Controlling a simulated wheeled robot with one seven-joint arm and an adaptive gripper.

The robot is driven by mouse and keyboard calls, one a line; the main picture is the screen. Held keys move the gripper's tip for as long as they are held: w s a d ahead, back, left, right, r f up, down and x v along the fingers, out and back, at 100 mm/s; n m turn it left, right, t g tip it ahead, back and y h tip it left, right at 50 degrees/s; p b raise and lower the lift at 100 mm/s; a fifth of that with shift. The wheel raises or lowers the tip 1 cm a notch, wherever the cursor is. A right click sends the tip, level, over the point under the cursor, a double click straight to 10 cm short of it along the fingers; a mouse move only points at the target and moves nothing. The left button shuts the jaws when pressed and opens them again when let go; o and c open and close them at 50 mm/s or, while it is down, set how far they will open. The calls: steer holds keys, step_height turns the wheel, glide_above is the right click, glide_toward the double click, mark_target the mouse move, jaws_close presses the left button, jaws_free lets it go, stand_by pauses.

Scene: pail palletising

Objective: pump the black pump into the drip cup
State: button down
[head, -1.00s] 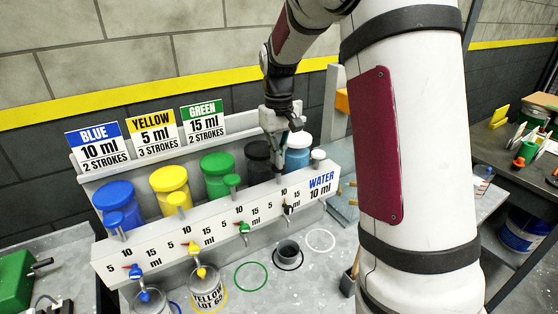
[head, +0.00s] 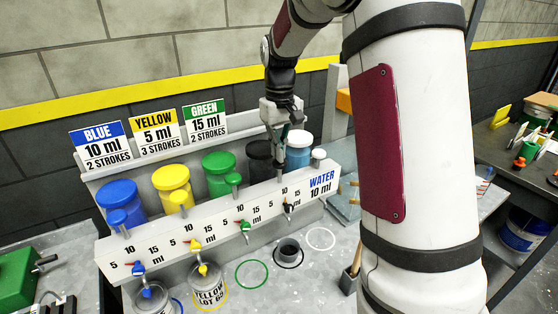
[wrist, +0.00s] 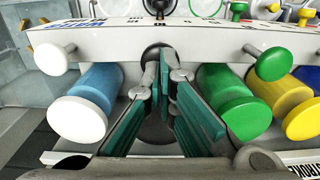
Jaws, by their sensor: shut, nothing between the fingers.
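The black pump's dark jar (head: 259,153) stands in the rack between the green and the white-lidded jars. Its black tap (head: 289,207) sticks out of the front panel. The drip cup (head: 288,249), small and dark grey, stands upright on the black ring below that tap. My gripper (head: 282,154) is shut and empty, pointing down at the black pump's place in the row. In the wrist view its green-padded fingers (wrist: 163,88) lie over the dark jar, between the white and green pump heads. The black pump's head is largely hidden by the fingers, and I cannot tell whether they touch it.
Blue (head: 118,195), yellow (head: 172,180) and green (head: 218,165) jars stand to the left, and a white-lidded blue jar (head: 299,140) to the right. A lettered pail (head: 208,287) stands under the yellow tap. The green ring (head: 252,274) and white ring (head: 321,238) are empty.

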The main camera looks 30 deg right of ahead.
steer(key=shift+r+p, duration=0.85)
steer(key=shift+r, duration=2.15)
steer(key=shift+a+r, duration=0.1)
steer(key=s+a+r+t, duration=0.2)
steer(key=s+a+r, duration=0.25)
steer(key=s, duration=0.25)
steer(key=s+a+r+t, duration=0.1)
steer(key=s+a+r, duration=0.35)
steer(key=s, duration=0.25)
steer(key=s+a+f+t, duration=0.1)
steer(key=s+a, duration=0.1)
steer(key=s, duration=0.4)
steer(key=s+a+f+t, duration=0.1)
steer(key=s+a+f, duration=0.1)
steer(key=s, duration=0.5)
steer(key=shift+s+a+t, duration=0.2)
steer(key=shift+a+t, duration=0.1)
steer(key=shift+a, duration=0.05)
